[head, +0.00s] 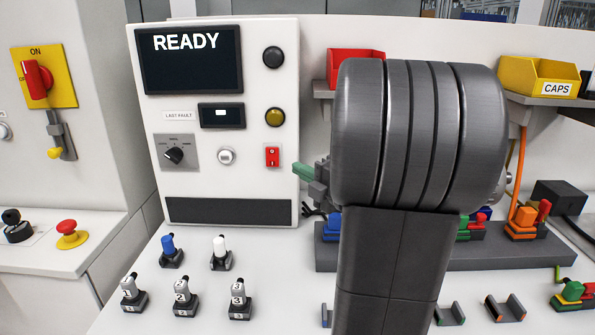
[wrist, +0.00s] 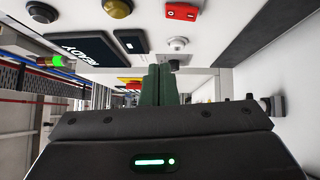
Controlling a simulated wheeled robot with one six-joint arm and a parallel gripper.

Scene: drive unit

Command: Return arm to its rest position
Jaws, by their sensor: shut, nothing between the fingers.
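My gripper (head: 305,172) shows in the head view just left of my large dark arm link, its green fingertips near the right edge of the white control panel (head: 180,210). In the wrist view my gripper (wrist: 160,84) has its two green fingers together, with nothing between them. The panel's screen (head: 190,58) reads READY. The rest of my gripper and wrist is largely hidden behind my arm in the head view.
Numbered grey blocks (head: 184,297) and blue and white-topped plugs (head: 171,250) stand on the white table. A dark rack (head: 490,257) with coloured connectors is at right. A red bin (head: 354,58) and yellow CAPS bin (head: 530,75) sit on shelves. A red emergency button (head: 68,229) is at left.

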